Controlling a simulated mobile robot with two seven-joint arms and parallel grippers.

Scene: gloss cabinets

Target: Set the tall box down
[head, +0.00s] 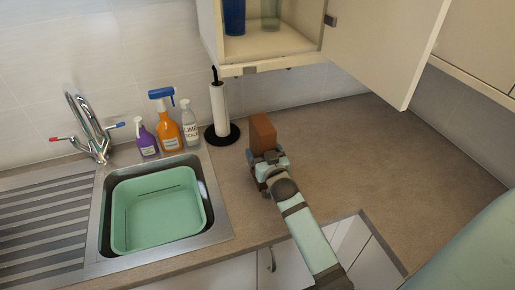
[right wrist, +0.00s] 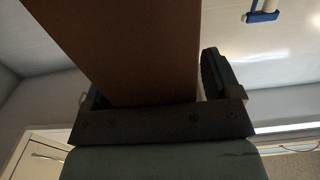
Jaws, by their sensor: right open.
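The tall box (head: 263,132) is plain orange-brown and appears to stand upright on the countertop, right of the paper towel holder; its base is hidden behind my gripper. My right gripper (head: 265,161) is at the near side of the box. In the right wrist view the box (right wrist: 125,45) rises between the fingers of my right gripper (right wrist: 150,85). The jaws are open, with a visible gap between the box and the right-hand finger. The left-hand finger is mostly hidden by the box. My left gripper is not in view.
A paper towel holder (head: 219,108) stands close left of the box. Several bottles, including an orange spray bottle (head: 167,126), stand behind the sink with its green basin (head: 158,212). An open wall cabinet (head: 268,44) hangs above. The countertop (head: 365,140) to the right is clear.

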